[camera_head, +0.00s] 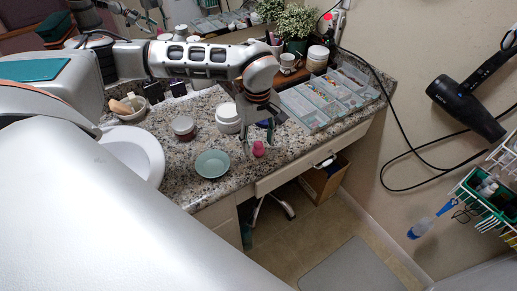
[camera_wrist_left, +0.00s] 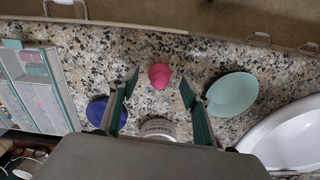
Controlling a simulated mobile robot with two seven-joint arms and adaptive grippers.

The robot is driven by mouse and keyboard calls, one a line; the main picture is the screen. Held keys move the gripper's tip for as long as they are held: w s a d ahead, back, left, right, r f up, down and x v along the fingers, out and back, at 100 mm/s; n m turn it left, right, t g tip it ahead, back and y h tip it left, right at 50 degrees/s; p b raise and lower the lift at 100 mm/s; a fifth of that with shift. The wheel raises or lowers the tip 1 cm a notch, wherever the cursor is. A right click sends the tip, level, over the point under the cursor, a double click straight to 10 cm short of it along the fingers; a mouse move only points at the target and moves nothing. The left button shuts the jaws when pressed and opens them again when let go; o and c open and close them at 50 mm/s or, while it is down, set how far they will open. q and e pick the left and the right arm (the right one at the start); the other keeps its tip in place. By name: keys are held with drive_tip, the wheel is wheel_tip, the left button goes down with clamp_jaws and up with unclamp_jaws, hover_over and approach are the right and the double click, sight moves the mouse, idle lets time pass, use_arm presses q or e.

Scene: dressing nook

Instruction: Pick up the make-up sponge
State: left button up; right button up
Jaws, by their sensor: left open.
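The make-up sponge (camera_head: 258,148) is small and pink and stands on the speckled stone counter near its front edge. In the left wrist view the sponge (camera_wrist_left: 159,76) shows between and beyond my open fingers, with bare counter around it. My left gripper (camera_head: 259,136) is open and empty, pointing down above the sponge; its fingers partly cover the sponge's surroundings in the head view. I cannot tell the exact height of the fingertips over it. My right gripper is not in view.
A pale green dish (camera_head: 212,164) lies left of the sponge. Clear organiser trays (camera_head: 303,111) lie to the right. A blue round thing (camera_wrist_left: 98,111) shows beside the left finger.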

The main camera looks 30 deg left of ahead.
sight(258, 143)
use_arm(q)
wheel_tip(258, 143, down, 2)
drive_tip(key=shift+f, duration=0.2)
drive_tip(key=c, duration=0.8)
drive_tip(key=shift+c, duration=0.2)
drive_tip(key=shift+r, duration=0.15)
drive_tip(key=shift+w+r, duration=0.1)
drive_tip(key=shift+r, duration=0.45)
wheel_tip(258, 143, up, 19)
drive_tip(key=p, duration=0.2)
drive_tip(key=shift+f, duration=0.15)
